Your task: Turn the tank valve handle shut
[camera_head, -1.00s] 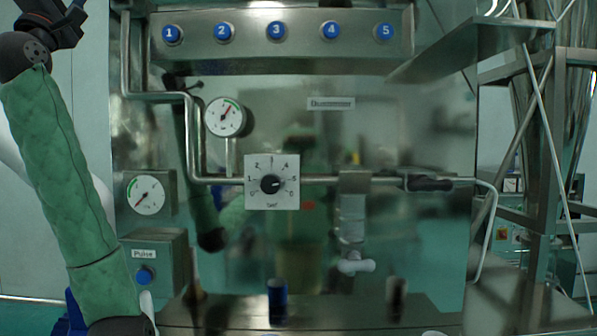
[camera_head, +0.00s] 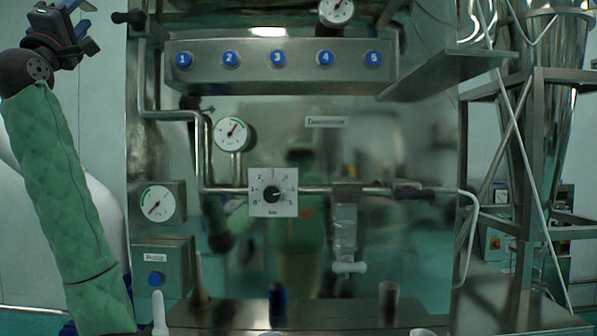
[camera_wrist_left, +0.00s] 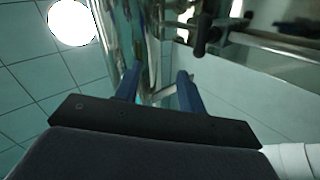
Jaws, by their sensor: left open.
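A black valve handle (camera_head: 128,17) sits on the pipe at the upper left of the steel panel in the head view. In the left wrist view, a black handle (camera_wrist_left: 207,35) on a horizontal pipe, apparently the same one, stands beyond and above the fingers. My left gripper (camera_head: 80,18) is raised at the upper left of the head view, left of the handle and apart from it. Its two blue fingers (camera_wrist_left: 157,88) are spread with nothing between them in the left wrist view. My right gripper is not in view.
A steel frame (camera_head: 519,150) stands at the right. The space left of the panel looks free.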

